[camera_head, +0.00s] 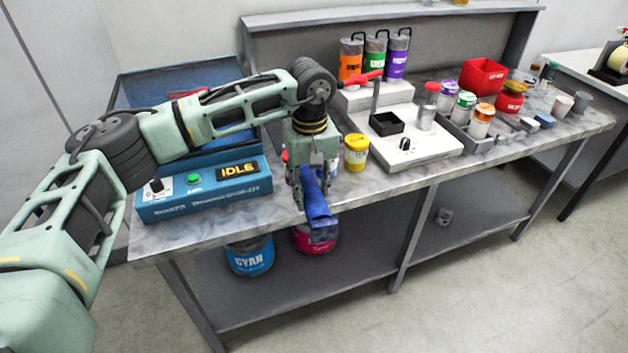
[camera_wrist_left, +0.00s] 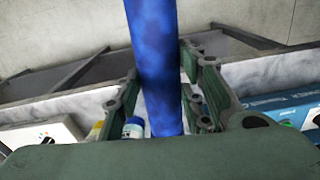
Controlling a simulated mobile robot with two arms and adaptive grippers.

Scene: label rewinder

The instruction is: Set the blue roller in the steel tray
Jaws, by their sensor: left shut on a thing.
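The blue roller (camera_head: 320,214) is held in my left gripper (camera_head: 312,190) over the front edge of the workbench. It hangs tilted, its lower end past the edge. In the left wrist view the blue roller (camera_wrist_left: 154,60) runs between the two fingers of my left gripper (camera_wrist_left: 165,105), which are shut on it. A grey metal tray (camera_head: 474,144) with several jars stands on the bench right of the white scale-like block; I cannot tell for sure that it is the steel tray. My right gripper is not in view.
A blue machine with an IDLE display (camera_head: 204,188) stands left of the gripper. A yellow jar (camera_head: 356,153) is close on its right. Beyond are a white stepped block (camera_head: 425,145) and a red bin (camera_head: 483,77). Cans stand on the lower shelf.

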